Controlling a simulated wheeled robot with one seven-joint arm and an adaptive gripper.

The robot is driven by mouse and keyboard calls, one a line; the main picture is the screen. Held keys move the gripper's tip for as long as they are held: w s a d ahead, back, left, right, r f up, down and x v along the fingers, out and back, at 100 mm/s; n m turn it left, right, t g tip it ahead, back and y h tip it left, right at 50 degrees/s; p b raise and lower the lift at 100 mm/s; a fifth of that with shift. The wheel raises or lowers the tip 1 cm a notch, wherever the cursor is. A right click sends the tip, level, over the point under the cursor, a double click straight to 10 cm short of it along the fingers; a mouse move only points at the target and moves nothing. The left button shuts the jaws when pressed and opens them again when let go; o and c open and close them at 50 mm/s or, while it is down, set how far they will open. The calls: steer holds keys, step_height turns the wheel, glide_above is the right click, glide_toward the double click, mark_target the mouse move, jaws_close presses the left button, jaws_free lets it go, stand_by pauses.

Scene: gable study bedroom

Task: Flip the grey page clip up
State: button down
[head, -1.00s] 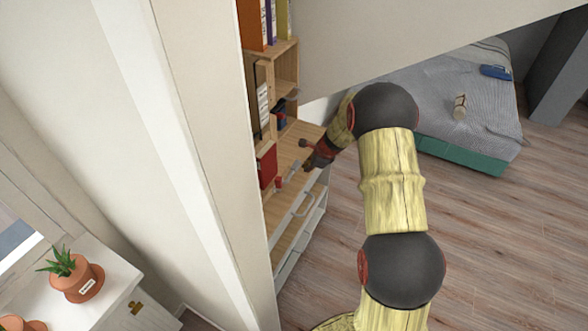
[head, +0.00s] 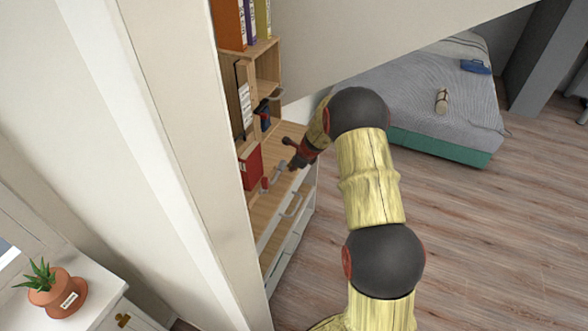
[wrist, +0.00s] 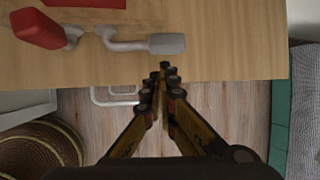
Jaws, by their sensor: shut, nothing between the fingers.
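The grey page clip (wrist: 166,44) is a flat grey tab on a thin bent arm. It lies low over the wooden desk top (wrist: 230,40), near its front edge. In the head view the clip (head: 279,171) is a small pale shape beside my gripper. My gripper (wrist: 165,72) is shut and empty, its fingertips together just short of the tab in the picture. I cannot tell if they touch it. In the head view my gripper (head: 291,165) is partly hidden by its dark wrist.
A red block-like piece (wrist: 38,28) stands left of the clip's arm. A red box or book (head: 250,165) stands on the desk behind. A pale drawer handle (head: 292,205) sticks out below the front edge. A bed (head: 430,110) is to the right; open floor lies between.

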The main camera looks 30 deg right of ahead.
steer(key=b+x, duration=0.2)
steer(key=x, duration=0.3)
steer(key=shift+w+f, duration=0.2)
steer(key=shift+f, duration=0.15)
